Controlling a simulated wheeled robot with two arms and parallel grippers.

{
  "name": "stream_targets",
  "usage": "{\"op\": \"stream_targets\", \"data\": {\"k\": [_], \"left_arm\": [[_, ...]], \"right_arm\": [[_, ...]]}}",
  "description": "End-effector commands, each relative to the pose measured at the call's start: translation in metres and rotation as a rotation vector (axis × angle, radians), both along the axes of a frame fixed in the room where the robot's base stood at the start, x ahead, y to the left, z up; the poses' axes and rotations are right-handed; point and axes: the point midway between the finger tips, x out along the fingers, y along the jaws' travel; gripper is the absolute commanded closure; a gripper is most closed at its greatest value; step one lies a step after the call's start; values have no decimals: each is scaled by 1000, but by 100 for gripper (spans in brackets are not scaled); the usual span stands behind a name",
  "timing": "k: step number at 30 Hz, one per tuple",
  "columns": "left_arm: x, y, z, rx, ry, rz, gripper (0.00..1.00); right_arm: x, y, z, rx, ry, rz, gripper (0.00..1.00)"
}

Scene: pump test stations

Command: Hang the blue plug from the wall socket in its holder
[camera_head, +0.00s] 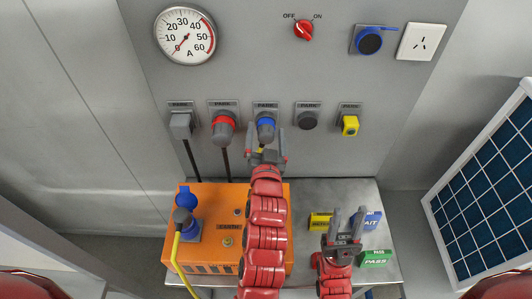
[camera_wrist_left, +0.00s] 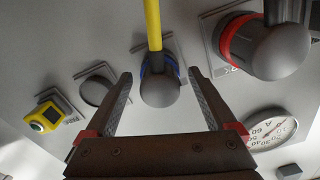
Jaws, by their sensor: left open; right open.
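The blue plug (camera_head: 265,130), a grey body with a blue ring, sits in the middle park holder (camera_head: 265,107) on the wall panel. Its yellow cable shows in the left wrist view. My left gripper (camera_head: 266,140) is open just below the plug. In the left wrist view the plug (camera_wrist_left: 159,92) appears between the two spread fingers (camera_wrist_left: 160,78), with a gap on each side. The blue wall socket (camera_head: 370,42) at the upper right is empty, with its blue lid open. My right gripper (camera_head: 348,212) is open and empty above the table.
Neighbouring park holders have a grey plug (camera_head: 181,125), a red-ringed plug (camera_head: 223,126), a dark round piece (camera_head: 308,121) and a yellow piece (camera_head: 350,125). An orange box (camera_head: 213,262) has a plugged blue socket (camera_head: 187,230). Yellow, blue and green signs (camera_head: 375,258) stand near my right gripper.

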Motion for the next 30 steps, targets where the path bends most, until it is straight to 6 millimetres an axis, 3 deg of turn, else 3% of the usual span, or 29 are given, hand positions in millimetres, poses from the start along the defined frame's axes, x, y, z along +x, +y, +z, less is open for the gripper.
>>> {"op": "stream_targets", "data": {"k": [9,13,15,21,30], "left_arm": [[-59,-2,-3,-1,1,-6,10],[-86,-2,0,2,3,-7,10],[-100,-1,7,4,8,-4,10],[-138,-3,5,8,4,-10,10],[-166,-2,1,4,1,-7,10]], "right_arm": [[0,0,-22,0,0,0,56],[0,0,-13,0,0,0,56],[0,0,9,0,0,0,56],[0,0,31,0,0,0,56],[0,0,38,0,0,0,56]]}}
